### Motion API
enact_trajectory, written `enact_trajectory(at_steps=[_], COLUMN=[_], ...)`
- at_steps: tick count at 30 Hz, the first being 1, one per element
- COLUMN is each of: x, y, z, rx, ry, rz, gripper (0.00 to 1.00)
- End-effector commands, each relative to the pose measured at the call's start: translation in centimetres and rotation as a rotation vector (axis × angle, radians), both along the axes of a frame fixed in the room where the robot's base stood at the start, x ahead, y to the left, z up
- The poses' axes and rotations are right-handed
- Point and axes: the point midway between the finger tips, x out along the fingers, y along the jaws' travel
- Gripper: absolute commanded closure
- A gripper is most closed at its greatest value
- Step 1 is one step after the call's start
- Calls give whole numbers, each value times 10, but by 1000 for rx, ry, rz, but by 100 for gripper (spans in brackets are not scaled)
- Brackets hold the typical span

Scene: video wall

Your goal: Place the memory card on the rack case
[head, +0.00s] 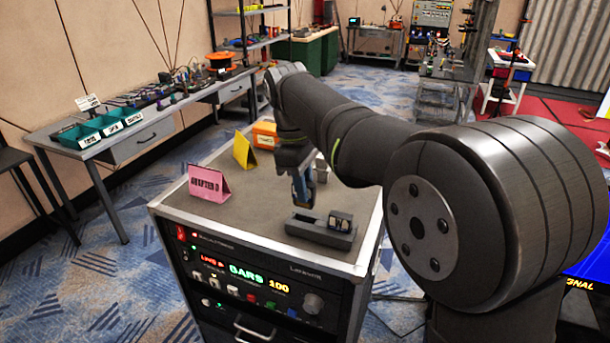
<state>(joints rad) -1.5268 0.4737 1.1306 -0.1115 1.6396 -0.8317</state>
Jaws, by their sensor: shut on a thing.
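The rack case (255,212) stands at the centre, with a flat grey-brown top and a lit front panel. My gripper (303,196) points down above the right part of its top, behind a small dark tray. It is shut on a small dark bluish piece, apparently the memory card (303,188). The fingers and the small size hide most of it. I cannot tell whether the card touches the top or hangs just above it.
On the case top are the dark tray (308,228) with small dark blocks at its right end, a pink sign (209,184), a yellow sign (244,151) and an orange box (265,134). The middle-left top is clear. A workbench (160,128) with teal bins stands at left.

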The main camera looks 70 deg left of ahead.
Motion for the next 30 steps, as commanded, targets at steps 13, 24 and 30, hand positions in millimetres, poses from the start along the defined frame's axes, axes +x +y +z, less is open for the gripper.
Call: enact_trajectory(at_steps=[13,24,30], x=[0,0,0], y=[0,0,0], z=[-46,-54,-54], rx=[0,2,2], ry=[0,0,0], rz=[-1,-1,-1], gripper=[100,100,100])
